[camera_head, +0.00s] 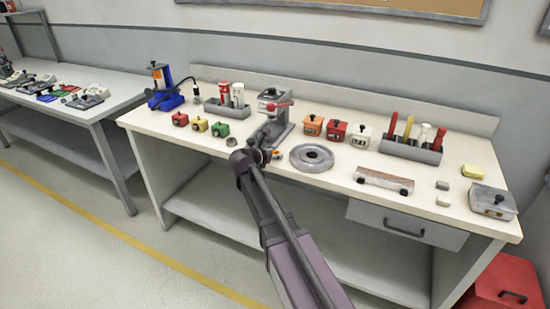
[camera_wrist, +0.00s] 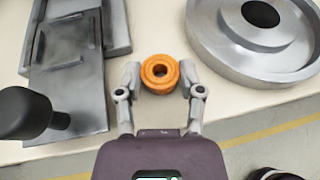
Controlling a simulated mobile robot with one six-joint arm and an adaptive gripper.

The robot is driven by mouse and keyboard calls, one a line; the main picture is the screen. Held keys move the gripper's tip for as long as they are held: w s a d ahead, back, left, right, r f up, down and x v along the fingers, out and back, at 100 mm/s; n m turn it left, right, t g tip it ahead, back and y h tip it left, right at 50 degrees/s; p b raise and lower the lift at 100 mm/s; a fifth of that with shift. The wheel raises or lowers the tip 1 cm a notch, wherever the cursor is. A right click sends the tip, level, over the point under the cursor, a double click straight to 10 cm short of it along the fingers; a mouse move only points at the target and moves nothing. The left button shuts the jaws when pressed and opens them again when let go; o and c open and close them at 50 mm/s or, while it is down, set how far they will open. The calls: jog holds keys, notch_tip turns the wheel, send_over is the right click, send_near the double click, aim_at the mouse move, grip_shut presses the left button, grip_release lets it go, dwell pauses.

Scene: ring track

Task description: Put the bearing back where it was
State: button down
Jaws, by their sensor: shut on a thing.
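The bearing (camera_wrist: 160,70), an orange ring with a dark central hole, sits between the fingertips of my gripper (camera_wrist: 160,82) in the wrist view. My gripper is shut on it, one finger at each side. In the head view my gripper (camera_head: 264,156) is low over the workbench, in front of the grey press-like device, and a bit of orange shows at its tip. Whether the bearing touches the bench top is hard to tell.
The grey device (camera_head: 280,127) is behind my gripper; its base (camera_wrist: 75,62) is on the left in the wrist view. A grey flanged disc (camera_head: 311,157) lies close on the right. Small coloured boxes (camera_head: 199,125) stand at the left. A small grey round part (camera_head: 232,142) lies nearby.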

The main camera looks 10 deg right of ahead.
jog(key=shift+f, duration=0.15)
jog(key=c, duration=0.5)
grip_release()
jog(key=shift+r, duration=0.2)
jog(key=p+v, duration=0.4)
jog(key=v, duration=0.8)
jog(key=shift+p, duration=0.35)
